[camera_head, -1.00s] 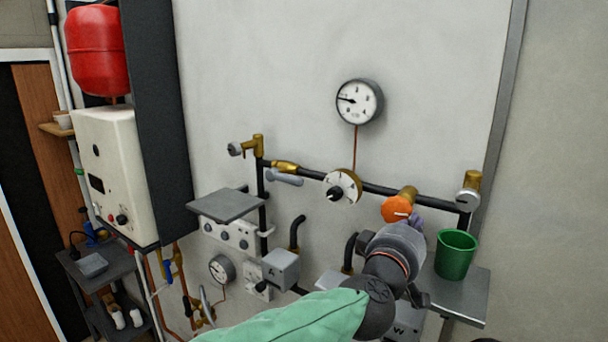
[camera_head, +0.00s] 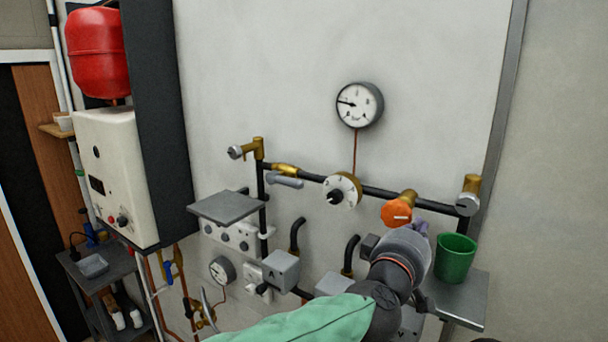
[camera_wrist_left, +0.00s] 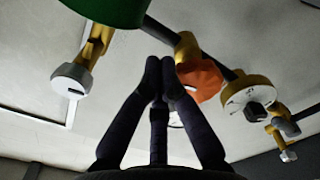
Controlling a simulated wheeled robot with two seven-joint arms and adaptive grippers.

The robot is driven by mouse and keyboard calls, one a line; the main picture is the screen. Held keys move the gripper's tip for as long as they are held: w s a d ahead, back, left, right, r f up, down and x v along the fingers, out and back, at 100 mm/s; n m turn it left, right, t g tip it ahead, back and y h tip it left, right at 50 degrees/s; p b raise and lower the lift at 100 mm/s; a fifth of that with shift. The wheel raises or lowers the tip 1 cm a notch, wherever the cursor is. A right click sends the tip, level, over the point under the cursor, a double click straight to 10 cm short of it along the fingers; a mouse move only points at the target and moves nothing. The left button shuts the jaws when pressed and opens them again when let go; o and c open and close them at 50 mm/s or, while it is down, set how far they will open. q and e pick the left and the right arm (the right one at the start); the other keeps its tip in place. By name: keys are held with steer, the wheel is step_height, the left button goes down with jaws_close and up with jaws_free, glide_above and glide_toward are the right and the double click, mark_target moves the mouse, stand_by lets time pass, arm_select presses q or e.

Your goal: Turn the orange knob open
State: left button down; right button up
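The orange knob (camera_head: 396,212) sits on a brass valve body at the right part of the dark wall pipe. A white mark on its face lies roughly level. In the left wrist view the orange knob (camera_wrist_left: 201,80) is just right of the fingertips. My left gripper (camera_head: 422,232) is below and right of the knob, mostly hidden behind its own wrist. In the wrist view the left gripper (camera_wrist_left: 161,68) has its dark fingertips together, with nothing seen between them. It appears apart from the knob. My right gripper is not in view.
A green cup (camera_head: 455,257) stands on a grey shelf (camera_head: 466,298) close right of the gripper. A white dial (camera_head: 341,190) and a grey-handled valve (camera_head: 285,178) are left along the pipe. A grey-capped brass valve (camera_head: 469,196) is right. A gauge (camera_head: 359,104) hangs above.

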arm_select(q)
steer(key=shift+v, duration=3.05)
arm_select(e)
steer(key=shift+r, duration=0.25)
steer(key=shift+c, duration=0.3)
